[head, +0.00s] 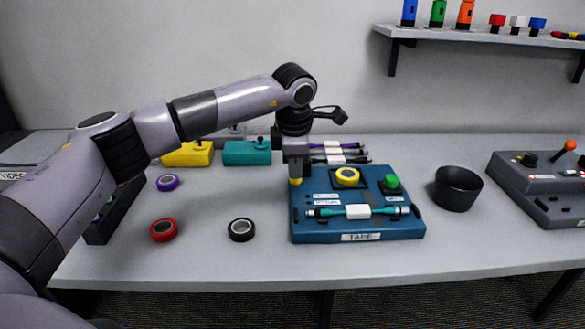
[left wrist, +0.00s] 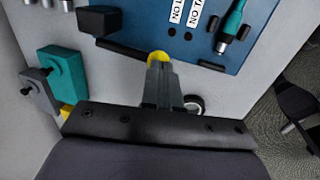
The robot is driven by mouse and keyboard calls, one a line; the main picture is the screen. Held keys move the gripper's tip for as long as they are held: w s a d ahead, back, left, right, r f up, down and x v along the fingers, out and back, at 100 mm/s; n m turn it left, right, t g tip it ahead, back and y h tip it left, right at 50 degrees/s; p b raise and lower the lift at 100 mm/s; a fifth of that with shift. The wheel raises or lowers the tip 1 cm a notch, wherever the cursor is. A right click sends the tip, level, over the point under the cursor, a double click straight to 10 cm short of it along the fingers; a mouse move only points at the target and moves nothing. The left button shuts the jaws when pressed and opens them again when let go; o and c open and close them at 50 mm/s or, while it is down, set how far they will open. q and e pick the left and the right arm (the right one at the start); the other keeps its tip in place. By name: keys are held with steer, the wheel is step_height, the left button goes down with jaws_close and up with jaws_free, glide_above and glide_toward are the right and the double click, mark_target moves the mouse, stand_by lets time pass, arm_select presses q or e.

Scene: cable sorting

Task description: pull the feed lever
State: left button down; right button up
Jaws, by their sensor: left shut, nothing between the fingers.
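The blue tape station (head: 300,228), labelled TAPE, stands on the table right of centre. A yellow knob (head: 295,182) shows at its left edge, which looks like the end of the feed lever. In the left wrist view the yellow knob (left wrist: 157,57) sits at the end of a black bar (left wrist: 120,46) beside the station. My left gripper (head: 294,173) points down and is shut and empty, its fingertips (left wrist: 160,68) right at the knob. The fingers partly cover the knob, so I cannot tell whether they touch it. My right gripper is not in view.
A teal-ended cable (head: 383,210) lies across the station, near a yellow tape roll (head: 347,176) and green button (head: 391,181). A black bowl (head: 458,188) and grey lever box (head: 540,180) stand right. Red (head: 163,230) and black (head: 241,229) rolls lie left.

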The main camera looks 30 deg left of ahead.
mark_target(295, 202)
arm_select(q)
steer(key=shift+s+d+f, duration=0.1)
steer(key=shift+s+f, duration=0.05)
steer(key=shift+f, duration=0.55)
steer(key=shift+s+f+b, duration=0.15)
steer(key=shift+f+b, duration=0.2)
steer(key=shift+d+f, duration=0.1)
steer(key=shift+f, duration=0.1)
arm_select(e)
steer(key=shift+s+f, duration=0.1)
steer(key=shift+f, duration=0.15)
arm_select(q)
steer(key=shift+s, duration=0.1)
steer(key=shift+s+f, duration=0.1)
steer(key=shift+f, duration=0.15)
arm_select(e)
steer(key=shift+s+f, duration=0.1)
